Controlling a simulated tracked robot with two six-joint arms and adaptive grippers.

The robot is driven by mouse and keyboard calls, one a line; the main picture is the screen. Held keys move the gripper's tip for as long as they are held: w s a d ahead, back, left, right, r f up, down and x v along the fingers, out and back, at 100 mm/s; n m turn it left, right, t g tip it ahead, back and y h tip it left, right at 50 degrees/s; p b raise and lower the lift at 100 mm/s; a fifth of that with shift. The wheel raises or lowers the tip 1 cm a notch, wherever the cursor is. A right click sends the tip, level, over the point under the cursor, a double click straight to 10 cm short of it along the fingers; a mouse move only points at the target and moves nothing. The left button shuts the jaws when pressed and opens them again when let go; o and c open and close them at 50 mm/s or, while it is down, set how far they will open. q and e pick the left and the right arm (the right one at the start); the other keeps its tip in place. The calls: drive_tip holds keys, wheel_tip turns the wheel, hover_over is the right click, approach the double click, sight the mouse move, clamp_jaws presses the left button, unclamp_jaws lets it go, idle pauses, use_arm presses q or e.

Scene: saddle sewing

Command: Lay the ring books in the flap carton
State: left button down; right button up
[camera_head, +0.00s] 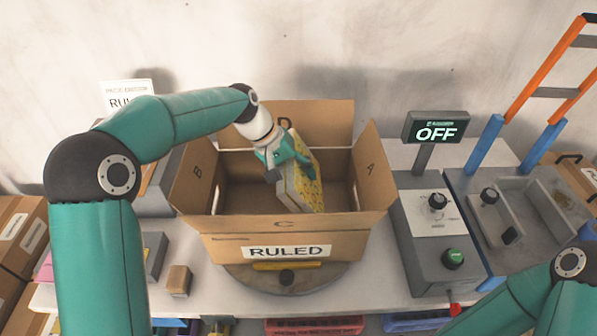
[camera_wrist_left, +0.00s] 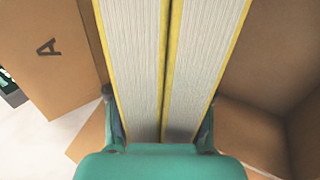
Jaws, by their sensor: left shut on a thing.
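The flap carton (camera_head: 222,246) stands in the middle of the bench with its flaps open, lettered A to D, and a RULED label on its front. My left gripper (camera_head: 290,163) is over the carton's opening, shut on a pair of ring books (camera_head: 305,187) with yellow patterned covers. They hang tilted, their lower end within the carton's outline. In the left wrist view the two books (camera_wrist_left: 138,60) lie side by side, white page edges showing, between my fingers. The visible part of the carton floor is bare; the books hide some of it. My right gripper is out of the picture.
The carton sits on a round turntable (camera_head: 318,302). A control box with an OFF display (camera_head: 434,129) stands close on the right, beside a grey tray unit (camera_head: 548,212) with an orange and blue frame. A small brown block (camera_head: 178,279) lies left of the turntable.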

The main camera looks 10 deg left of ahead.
use_arm(q)
drive_tip(key=shift+f+b, duration=2.65)
drive_tip(key=shift+f, duration=1.3)
drive_tip(key=shift+f+b, duration=0.3)
drive_tip(key=shift+f, duration=0.1)
drive_tip(key=c, duration=0.6)
unclamp_jaws()
drive_tip(key=shift+o, duration=1.1)
drive_tip(key=shift+s+f, duration=0.1)
drive_tip(key=shift+f, duration=0.05)
drive_tip(key=v, duration=1.2)
